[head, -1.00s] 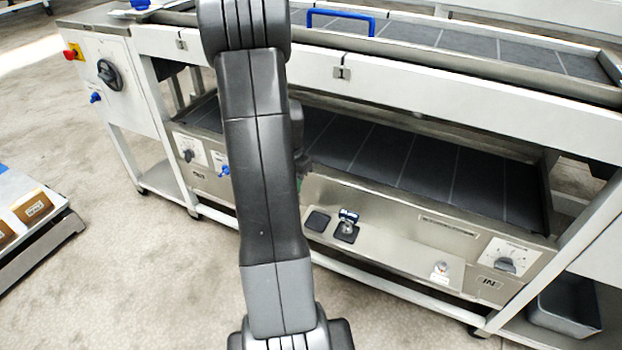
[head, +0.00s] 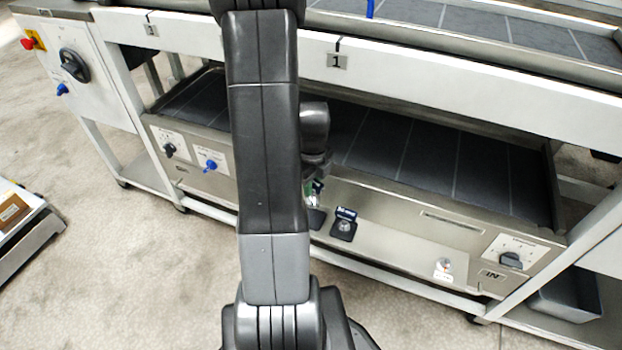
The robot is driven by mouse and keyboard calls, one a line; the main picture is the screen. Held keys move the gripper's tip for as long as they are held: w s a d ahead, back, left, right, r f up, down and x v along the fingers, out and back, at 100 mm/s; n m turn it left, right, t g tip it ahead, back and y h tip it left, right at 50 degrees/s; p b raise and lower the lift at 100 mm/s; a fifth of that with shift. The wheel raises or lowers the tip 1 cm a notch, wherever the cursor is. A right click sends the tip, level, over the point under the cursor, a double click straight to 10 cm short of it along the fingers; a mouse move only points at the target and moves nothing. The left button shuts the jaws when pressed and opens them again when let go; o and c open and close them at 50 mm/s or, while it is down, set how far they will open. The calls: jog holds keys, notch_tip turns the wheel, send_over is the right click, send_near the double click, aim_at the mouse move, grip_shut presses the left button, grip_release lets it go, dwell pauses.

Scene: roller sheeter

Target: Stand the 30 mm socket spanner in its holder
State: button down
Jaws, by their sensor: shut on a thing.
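My gripper (head: 317,180) shows just right of my forearm, which hides part of it. It is shut on the socket spanner (head: 314,198), a small piece with green and bright metal below the jaws. It is over or just beside the left dark square pad (head: 316,219) on the steel ledge, which looks like the empty holder. I cannot tell whether the spanner touches it. The right dark pad (head: 343,234) bears a metal piece with a blue and white label (head: 346,213). The sizes cannot be read.
A steel ledge (head: 395,252) runs below the lower dark belt (head: 430,160). A white machine beam (head: 420,75) crosses above the gripper. A small metal knob (head: 444,266) and a dial (head: 511,259) are to the right. A grey bin (head: 570,300) stands lower right.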

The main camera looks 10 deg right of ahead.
aim_at(312, 201)
jog(key=shift+f+b, duration=1.9)
jog(key=shift+f, duration=0.6)
jog(key=shift+f+b, duration=0.95)
jog(key=shift+f, duration=0.35)
jog(key=c, duration=0.6)
grip_release()
jog(key=shift+c, duration=0.2)
jog(key=shift+r+p, duration=2.8)
jog(key=shift+r, duration=0.75)
jog(key=shift+f, duration=0.1)
